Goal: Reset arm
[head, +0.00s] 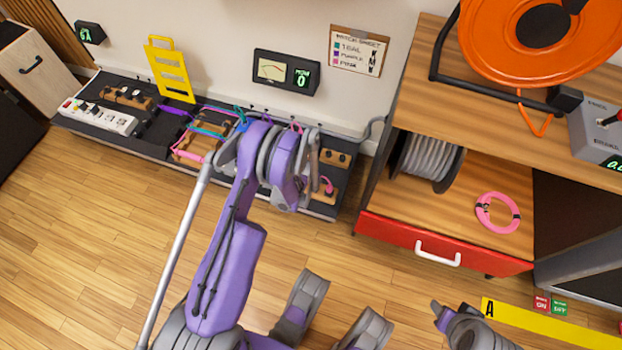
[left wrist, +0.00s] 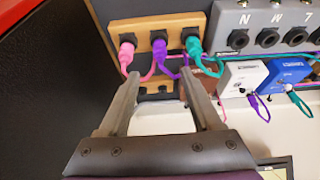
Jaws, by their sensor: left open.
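My left arm is the purple and grey one reaching up over the dark pedalboard (head: 150,140) in the head view. Its fingers are hidden there behind its own wrist. In the left wrist view my left gripper (left wrist: 160,72) is open, with nothing held between its fingers. The fingertips lie just below a wooden jack block (left wrist: 150,26) in the picture. A pink plug (left wrist: 127,50), a purple plug (left wrist: 159,50) and a teal plug (left wrist: 193,46) sit in that block. Whether a fingertip touches a plug or cable is unclear.
A white power strip (head: 98,116) and a yellow rack (head: 171,70) are on the left. A wooden shelf unit with a red drawer front (head: 400,240) stands right, holding a cable spool (head: 428,160) and a pink cable coil (head: 497,212). The floor (head: 80,240) at left is clear.

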